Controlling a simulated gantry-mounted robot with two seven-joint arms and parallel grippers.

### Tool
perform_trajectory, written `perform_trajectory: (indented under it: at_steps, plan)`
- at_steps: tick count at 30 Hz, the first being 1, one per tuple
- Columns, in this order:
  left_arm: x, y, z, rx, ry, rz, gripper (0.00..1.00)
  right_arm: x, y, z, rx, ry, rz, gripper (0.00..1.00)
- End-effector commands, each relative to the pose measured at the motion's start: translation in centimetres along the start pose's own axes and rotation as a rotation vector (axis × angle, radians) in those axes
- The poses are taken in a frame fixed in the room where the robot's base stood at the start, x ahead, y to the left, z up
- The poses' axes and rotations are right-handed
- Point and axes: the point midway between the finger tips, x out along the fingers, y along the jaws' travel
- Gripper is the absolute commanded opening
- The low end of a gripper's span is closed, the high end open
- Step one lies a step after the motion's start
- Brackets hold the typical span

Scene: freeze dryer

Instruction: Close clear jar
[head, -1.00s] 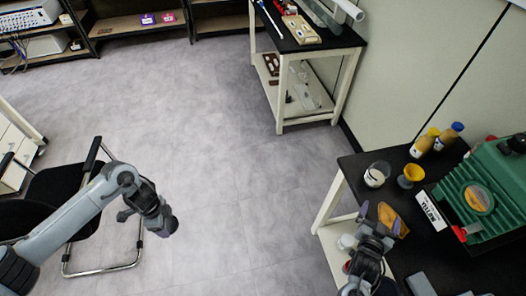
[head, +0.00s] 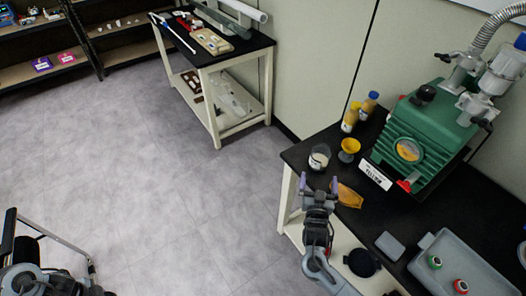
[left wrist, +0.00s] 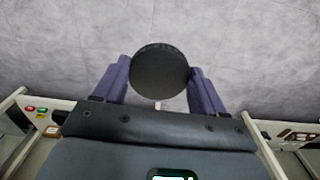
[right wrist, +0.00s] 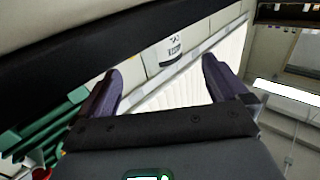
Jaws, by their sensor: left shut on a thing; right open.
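The clear jar (head: 319,157) stands open on the black table near its left corner, with pale content inside. A labelled jar, probably the same one, shows in the right wrist view (right wrist: 168,48) beyond the fingertips. My right gripper (head: 319,186) is open and empty, just in front of the jar and apart from it. Its purple fingers also show in the right wrist view (right wrist: 160,74). My left gripper (left wrist: 160,78) is shut on a round black lid (left wrist: 160,70), over grey floor. In the head view the left arm is at the bottom left corner, and its fingertips are unclear.
An orange-brown piece (head: 349,196) lies right of my right gripper. A grey tray (head: 462,270) is at the front right.

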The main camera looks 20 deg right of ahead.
Motion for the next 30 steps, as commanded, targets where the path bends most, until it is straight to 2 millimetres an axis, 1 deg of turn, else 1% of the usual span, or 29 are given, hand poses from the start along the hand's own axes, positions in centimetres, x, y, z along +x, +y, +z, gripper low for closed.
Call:
perform_trajectory:
  at_steps: [1,3,9,13,25,28,30]
  plan:
    - [0.3,0.0,0.0,0.0,0.0,0.0,0.43,0.9,0.1,0.0,-0.001,0.004,0.002,1.0]
    - [0.6,0.0,0.0,0.0,0.0,0.0,0.43,2.0,0.1,0.1,-0.003,0.003,0.002,1.0]
    - [1.2,0.0,0.0,0.0,0.0,0.0,0.43,4.6,0.1,0.1,-0.002,0.001,0.002,1.0]
    - [1.3,0.0,0.0,0.0,0.0,0.0,0.43,5.3,0.1,0.1,0.0,0.0,0.002,1.0]
    - [1.4,0.0,0.0,0.0,0.0,0.0,0.43,5.7,0.1,0.0,-0.001,0.0,0.001,1.0]
    - [1.8,0.0,0.0,0.0,0.0,0.0,0.43,6.6,0.1,0.1,-0.002,0.002,0.001,1.0]
    - [2.1,0.0,0.0,0.0,0.0,0.0,0.43,7.6,0.2,0.1,-0.002,0.002,0.001,1.0]
